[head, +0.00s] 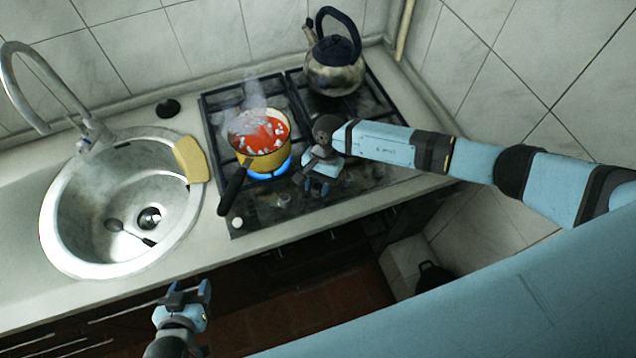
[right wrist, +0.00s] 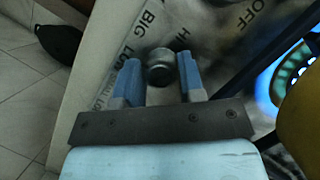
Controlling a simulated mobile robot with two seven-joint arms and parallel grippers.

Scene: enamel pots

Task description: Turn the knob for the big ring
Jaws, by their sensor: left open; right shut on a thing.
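My right gripper (head: 318,187) is over the right part of the hob's front panel. In the right wrist view my right gripper (right wrist: 160,78) is shut on a round grey knob (right wrist: 160,67), with the words BIG, LOW, HI and OFF printed around it. The head view hides this knob behind the gripper. Another knob (head: 284,200) sits to its left on the panel. A blue flame (head: 268,172) burns under a yellow pot (head: 265,160) with steaming red contents; the flame also shows in the wrist view (right wrist: 290,70). My left gripper (head: 187,292) is open and empty, in front of the counter.
A metal kettle (head: 334,75) stands on the back right of the hob. The pot's black handle (head: 232,190) sticks out over the front left. A sink (head: 75,235) with a spoon (head: 130,232) and a yellow sponge (head: 190,158) on its rim are at left. A tiled wall rises at right.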

